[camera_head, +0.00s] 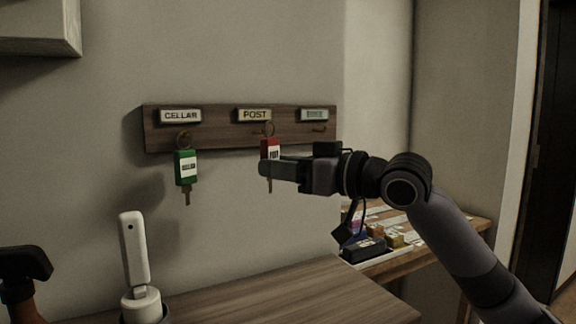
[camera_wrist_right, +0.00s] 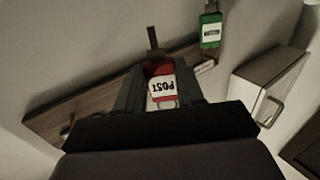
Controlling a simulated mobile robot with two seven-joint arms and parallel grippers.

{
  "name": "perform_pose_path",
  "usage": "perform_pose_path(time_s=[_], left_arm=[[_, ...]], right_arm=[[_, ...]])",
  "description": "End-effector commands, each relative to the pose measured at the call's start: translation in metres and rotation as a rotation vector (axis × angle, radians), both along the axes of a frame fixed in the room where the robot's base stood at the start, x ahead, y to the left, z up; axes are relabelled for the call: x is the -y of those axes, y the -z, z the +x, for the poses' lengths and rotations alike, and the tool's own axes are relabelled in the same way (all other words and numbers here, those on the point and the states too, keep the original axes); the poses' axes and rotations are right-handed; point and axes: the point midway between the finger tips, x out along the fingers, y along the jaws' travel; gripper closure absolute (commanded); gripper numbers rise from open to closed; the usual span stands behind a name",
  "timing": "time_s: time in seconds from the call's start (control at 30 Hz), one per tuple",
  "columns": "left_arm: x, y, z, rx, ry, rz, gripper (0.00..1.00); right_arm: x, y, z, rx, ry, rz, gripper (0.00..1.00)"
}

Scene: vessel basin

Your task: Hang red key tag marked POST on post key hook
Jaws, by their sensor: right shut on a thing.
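The red key tag (camera_head: 270,147) hangs upright below the POST label (camera_head: 254,115), its metal ring at the top and a key below. The ring overlaps the area of the post hook (camera_head: 258,132); I cannot tell whether it is around the hook or in front of it. My right gripper (camera_head: 266,168) is shut on the red tag. In the right wrist view the tag (camera_wrist_right: 162,88), with POST upside down, is between the fingers (camera_wrist_right: 160,78). My left gripper is not in view.
A wooden key rack (camera_head: 215,138) is on the wall. A green tag (camera_head: 186,167) with a key hangs under the CELLAR label (camera_head: 181,116). The third hook (camera_head: 318,129) is empty. A white upright device (camera_head: 134,250) stands at lower left; the wooden top (camera_head: 300,295) is clear.

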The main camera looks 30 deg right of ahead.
Motion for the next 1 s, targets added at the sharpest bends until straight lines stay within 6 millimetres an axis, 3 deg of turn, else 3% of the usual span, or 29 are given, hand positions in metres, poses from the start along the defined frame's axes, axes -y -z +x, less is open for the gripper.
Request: perform_pose_path(time_s=[0.6,1.0], left_arm=[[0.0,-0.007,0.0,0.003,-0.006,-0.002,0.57],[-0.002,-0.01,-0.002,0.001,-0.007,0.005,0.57]], right_arm=[[0.002,0.004,0.036,-0.001,-0.001,0.0,0.92],[0.002,0.014,0.046,0.0,0.0,0.001,0.92]])
